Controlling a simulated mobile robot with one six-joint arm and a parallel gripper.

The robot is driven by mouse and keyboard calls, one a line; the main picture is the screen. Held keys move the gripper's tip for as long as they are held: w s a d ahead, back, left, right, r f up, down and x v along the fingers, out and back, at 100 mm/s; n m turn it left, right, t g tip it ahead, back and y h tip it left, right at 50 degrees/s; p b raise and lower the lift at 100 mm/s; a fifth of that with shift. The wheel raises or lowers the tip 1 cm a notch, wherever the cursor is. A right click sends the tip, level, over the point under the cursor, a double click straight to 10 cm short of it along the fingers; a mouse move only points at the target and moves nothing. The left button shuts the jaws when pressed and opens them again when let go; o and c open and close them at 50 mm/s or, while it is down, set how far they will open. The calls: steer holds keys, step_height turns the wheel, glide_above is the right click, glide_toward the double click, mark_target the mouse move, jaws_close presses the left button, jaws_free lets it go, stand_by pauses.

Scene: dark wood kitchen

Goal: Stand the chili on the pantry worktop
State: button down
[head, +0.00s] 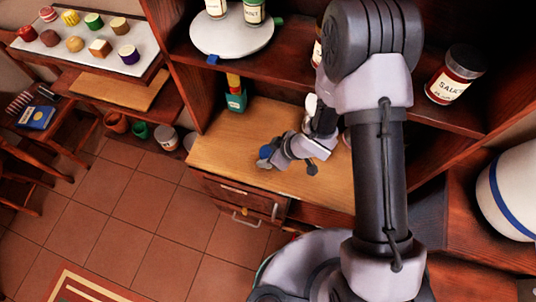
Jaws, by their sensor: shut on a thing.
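The bare wood pantry worktop (226,152) lies in the middle of the head view, below the dark shelf. My arm's grey wrist joints hang low over the worktop.
A green container (236,101) stands at the worktop's back left. A white turntable (231,43) with two jars and a sauce jar (455,75) are on the shelf above. A drawer (241,194) is under the worktop's front edge. The worktop's left part is clear.

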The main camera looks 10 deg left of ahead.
steer(key=c, duration=0.6)
jaws_free()
steer(key=shift+f, duration=0.15)
steer(key=shift+c, duration=0.2)
steer(key=p+v, duration=0.4)
steer(key=v, duration=0.8)
steer(key=shift+r, duration=0.25)
steer(key=shift+s, duration=0.1)
